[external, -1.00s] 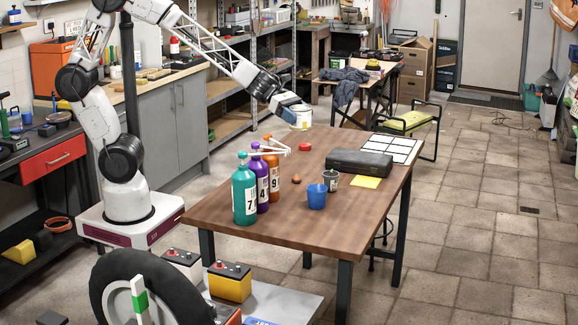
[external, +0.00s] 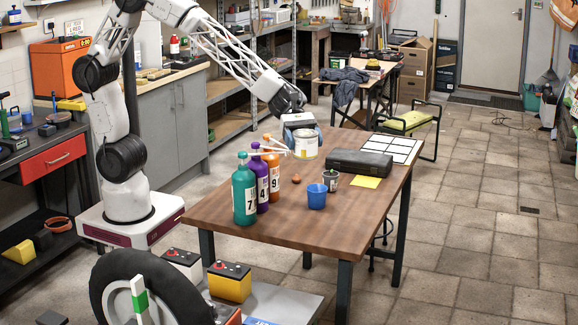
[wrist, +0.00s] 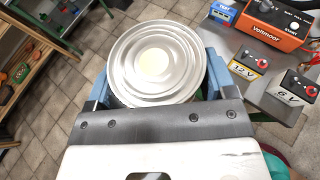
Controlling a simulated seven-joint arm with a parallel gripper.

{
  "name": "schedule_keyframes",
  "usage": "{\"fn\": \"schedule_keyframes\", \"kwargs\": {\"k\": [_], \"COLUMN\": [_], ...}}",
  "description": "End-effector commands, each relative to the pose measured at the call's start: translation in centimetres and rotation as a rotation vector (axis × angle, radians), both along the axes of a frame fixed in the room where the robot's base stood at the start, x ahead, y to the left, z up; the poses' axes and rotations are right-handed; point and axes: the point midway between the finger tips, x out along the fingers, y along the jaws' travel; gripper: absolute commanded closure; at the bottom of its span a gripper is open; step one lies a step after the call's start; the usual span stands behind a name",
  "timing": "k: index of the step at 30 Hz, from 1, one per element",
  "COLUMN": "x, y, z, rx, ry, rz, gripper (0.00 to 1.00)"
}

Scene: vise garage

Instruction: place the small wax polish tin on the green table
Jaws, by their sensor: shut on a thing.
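My gripper (external: 302,135) is shut on a pale round tin (external: 306,148), held upright over the brown wooden table (external: 260,226). The tin's label is too small to read. In the wrist view the tin (wrist: 154,62) shows its ringed silver top between my blue fingers. A smaller dark tin with a pale label (external: 331,181) stands on the brown table; its wording cannot be read. A stand or seat with a yellow-green top (external: 408,121) is behind the brown table.
Teal (external: 244,190), purple (external: 259,178) and orange (external: 272,168) bottles stand left of the held tin. A blue cup (external: 317,196), black case (external: 359,163), yellow note (external: 365,182) and white grid sheet (external: 393,148) are on the table. Its front stretch is clear.

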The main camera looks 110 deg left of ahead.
Motion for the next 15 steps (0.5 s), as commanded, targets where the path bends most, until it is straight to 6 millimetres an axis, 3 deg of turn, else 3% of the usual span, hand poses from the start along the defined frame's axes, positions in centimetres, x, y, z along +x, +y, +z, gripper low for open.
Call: {"fn": "schedule_keyframes", "kwargs": {"k": [15], "x": [2.1], "y": [-14.0], "z": [-1.0], "rx": [-0.001], "ry": [0.000], "rz": [-0.287], "gripper": [0.56]}}
